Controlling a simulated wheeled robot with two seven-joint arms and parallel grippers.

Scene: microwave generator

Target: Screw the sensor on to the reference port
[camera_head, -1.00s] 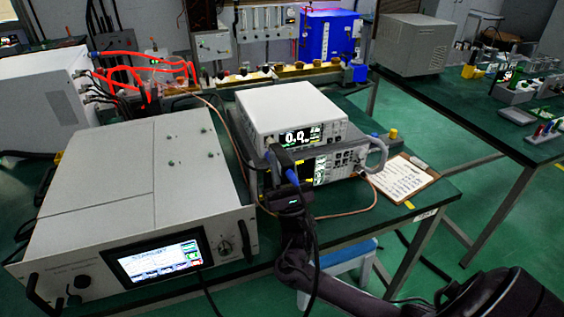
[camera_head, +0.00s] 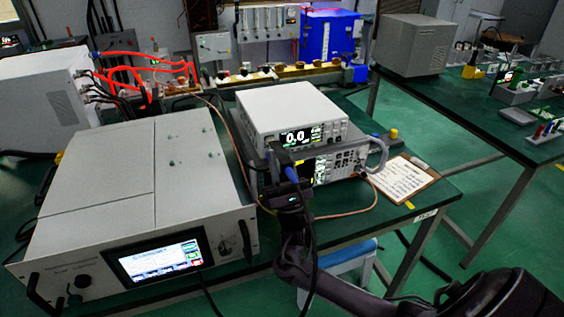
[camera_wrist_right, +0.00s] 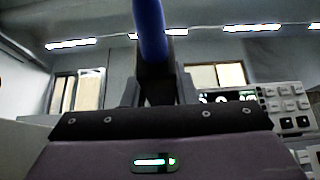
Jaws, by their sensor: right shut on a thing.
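My right gripper (camera_head: 283,173) is shut on the sensor, a dark body (camera_wrist_right: 155,72) with a blue cable (camera_wrist_right: 150,28) rising from it in the right wrist view. In the head view, the blue part (camera_head: 292,174) shows just above the gripper's dark body. The gripper is at the left front of the stacked meters, by the upper meter (camera_head: 292,113) with its lit display and the lower meter (camera_head: 349,159). The reference port cannot be made out; the gripper and sensor cover that part of the fronts. Whether the sensor touches a port cannot be told. My left gripper is not in view.
A large grey instrument (camera_head: 110,195) with a screen stands left of the meters. A copper-coloured cable (camera_head: 345,213) loops on the green bench before the meters. A clipboard (camera_head: 403,180) lies to the right. A blue-topped stool (camera_head: 350,258) stands below the bench edge.

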